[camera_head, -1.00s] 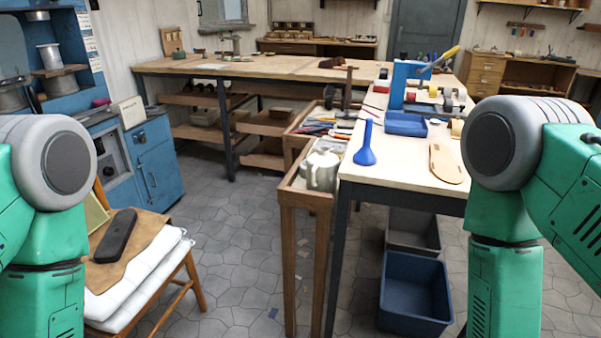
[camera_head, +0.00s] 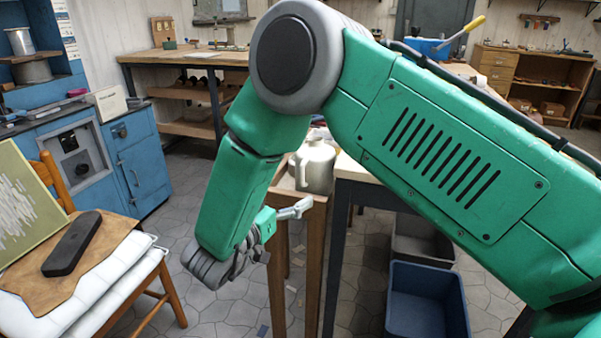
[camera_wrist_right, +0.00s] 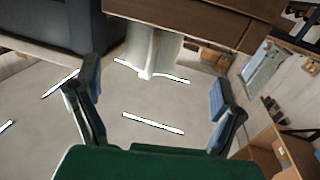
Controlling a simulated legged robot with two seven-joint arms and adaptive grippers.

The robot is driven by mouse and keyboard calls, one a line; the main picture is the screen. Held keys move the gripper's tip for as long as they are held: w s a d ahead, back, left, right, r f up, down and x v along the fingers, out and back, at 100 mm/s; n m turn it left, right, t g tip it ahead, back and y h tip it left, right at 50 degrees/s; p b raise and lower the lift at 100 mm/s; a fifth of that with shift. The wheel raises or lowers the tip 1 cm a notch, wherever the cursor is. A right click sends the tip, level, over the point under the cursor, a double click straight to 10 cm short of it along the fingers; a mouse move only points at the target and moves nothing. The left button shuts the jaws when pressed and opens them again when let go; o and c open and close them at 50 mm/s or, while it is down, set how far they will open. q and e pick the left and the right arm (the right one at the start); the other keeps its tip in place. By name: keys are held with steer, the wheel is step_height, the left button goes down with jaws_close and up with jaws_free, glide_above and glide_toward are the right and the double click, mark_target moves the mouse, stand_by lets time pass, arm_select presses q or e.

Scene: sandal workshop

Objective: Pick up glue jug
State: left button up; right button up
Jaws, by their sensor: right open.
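The glue jug (camera_head: 315,166) is a pale grey, lidded jug standing upright on a narrow wooden stand (camera_head: 312,207). My right arm crosses the head view, and its forearm hides part of the stand's left side. My right gripper (camera_head: 299,208) is beside the stand, below and in front of the jug, not touching the jug. In the right wrist view the jug (camera_wrist_right: 152,50) appears upside down below a brown wooden edge, ahead of the open, empty fingers (camera_wrist_right: 155,105). My left gripper is not in view.
A workbench edge (camera_head: 352,173) is just right of the stand, mostly behind my right arm. A chair with white cushions (camera_head: 100,290) and a dark object (camera_head: 72,243) are at left. Tiled floor lies between.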

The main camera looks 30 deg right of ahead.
mark_target(306, 177)
steer(key=x, duration=0.6)
steer(key=shift+s+d+f, duration=0.15)
steer(key=shift+s+d, duration=0.05)
steer(key=shift+w+d+b, duration=0.15)
steer(key=shift+d+b, duration=0.2)
steer(key=shift+d, duration=0.25)
steer(key=b+x, duration=0.1)
steer(key=x, duration=0.2)
steer(key=shift+w+d, duration=0.1)
steer(key=shift+w, duration=0.1)
steer(key=shift+d, duration=0.4)
steer(key=c, duration=1.3)
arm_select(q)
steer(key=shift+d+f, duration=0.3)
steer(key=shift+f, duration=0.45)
